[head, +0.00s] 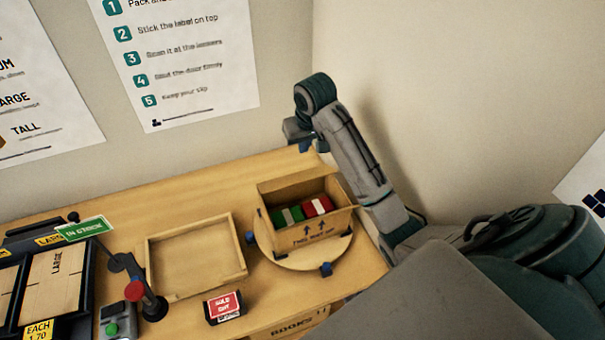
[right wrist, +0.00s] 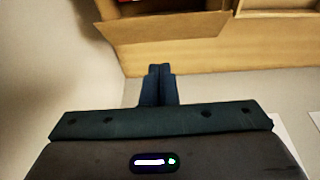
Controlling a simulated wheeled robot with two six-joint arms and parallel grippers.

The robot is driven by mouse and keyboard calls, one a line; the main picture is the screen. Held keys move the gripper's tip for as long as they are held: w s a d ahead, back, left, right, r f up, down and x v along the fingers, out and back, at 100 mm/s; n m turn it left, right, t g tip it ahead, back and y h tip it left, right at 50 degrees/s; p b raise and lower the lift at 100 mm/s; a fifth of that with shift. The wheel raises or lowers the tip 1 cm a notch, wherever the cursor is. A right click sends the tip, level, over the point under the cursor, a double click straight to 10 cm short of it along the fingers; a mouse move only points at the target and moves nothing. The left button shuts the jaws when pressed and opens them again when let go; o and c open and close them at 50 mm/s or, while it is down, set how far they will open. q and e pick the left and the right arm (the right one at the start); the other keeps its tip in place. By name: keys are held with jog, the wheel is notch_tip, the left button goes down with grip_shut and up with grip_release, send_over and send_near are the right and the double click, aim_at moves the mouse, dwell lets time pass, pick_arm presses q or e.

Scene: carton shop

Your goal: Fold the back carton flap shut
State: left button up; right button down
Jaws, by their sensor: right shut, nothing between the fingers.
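The open carton (head: 328,228) sits on a round wooden turntable (head: 291,259), with red, green and white items inside. Its back flap (head: 297,187) stands up and leans outward from the back edge; it also appears to be the brown panel (right wrist: 165,32) at the top of the right wrist view. My right gripper (head: 304,146) is behind the carton, near the table's back edge. In the right wrist view its fingers (right wrist: 158,72) are together and empty, pointing towards the flap, with no clear contact. My left gripper is out of view.
A shallow wooden tray (head: 240,245) lies left of the turntable. A post with a red ball (head: 134,291) and label boxes are further left. The wall is close behind my right arm.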

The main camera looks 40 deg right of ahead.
aim_at(301, 180)
jog(key=p+x, duration=0.1)
jog(key=x, duration=0.1)
jog(key=p+x, duration=0.1)
jog(key=x, duration=0.2)
jog(key=p+x, duration=0.1)
jog(key=x, duration=0.2)
jog(key=shift+w+d+r, duration=0.15)
jog(key=shift+w, duration=0.15)
jog(key=f+p, duration=0.1)
jog(key=s+f+p, duration=0.1)
jog(key=f, duration=0.1)
jog(key=shift+s+a, duration=0.2)
jog(key=shift+s+f, duration=0.15)
jog(key=shift+f, duration=0.55)
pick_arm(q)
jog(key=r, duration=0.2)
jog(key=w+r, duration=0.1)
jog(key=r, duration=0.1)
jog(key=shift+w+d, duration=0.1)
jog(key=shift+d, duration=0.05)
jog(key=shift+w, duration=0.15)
